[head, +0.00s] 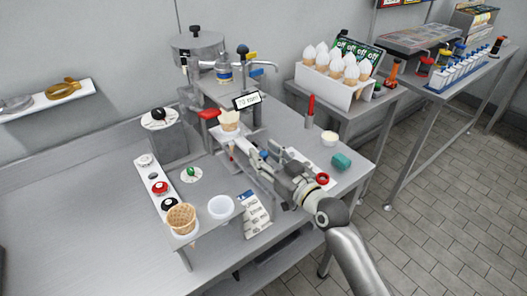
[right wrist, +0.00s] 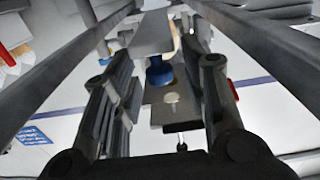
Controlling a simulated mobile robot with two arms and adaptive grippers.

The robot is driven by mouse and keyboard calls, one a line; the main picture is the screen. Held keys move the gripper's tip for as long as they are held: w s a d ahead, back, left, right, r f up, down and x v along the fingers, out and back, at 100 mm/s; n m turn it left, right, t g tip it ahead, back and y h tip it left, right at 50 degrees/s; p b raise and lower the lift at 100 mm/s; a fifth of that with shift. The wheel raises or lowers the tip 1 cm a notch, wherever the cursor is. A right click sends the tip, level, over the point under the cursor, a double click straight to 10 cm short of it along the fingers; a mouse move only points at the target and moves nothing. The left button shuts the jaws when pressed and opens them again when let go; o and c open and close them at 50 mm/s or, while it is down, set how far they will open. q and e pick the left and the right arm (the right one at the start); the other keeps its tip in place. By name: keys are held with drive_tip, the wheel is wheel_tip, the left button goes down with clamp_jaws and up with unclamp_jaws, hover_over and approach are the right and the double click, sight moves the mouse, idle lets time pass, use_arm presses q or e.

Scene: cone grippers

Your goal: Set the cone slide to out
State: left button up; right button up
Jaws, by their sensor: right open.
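A wafer cone (head: 230,121) stands in the dispenser below the small sign. A narrow grey slide, which I take to be the cone slide (head: 250,172), runs from below the cone towards the front edge. My right gripper (head: 268,158) is open beside it, to its right. In the right wrist view, a blue knob (right wrist: 158,74) and a grey plate (right wrist: 172,104) show between the open fingers. I cannot tell whether the fingers touch them. The slide's position is partly hidden by the gripper. My left gripper is not in view.
The left worktop is clear.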

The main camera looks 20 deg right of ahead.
drive_tip(key=shift+w+a, duration=0.2)
drive_tip(key=shift+w, duration=0.35)
clamp_jaws()
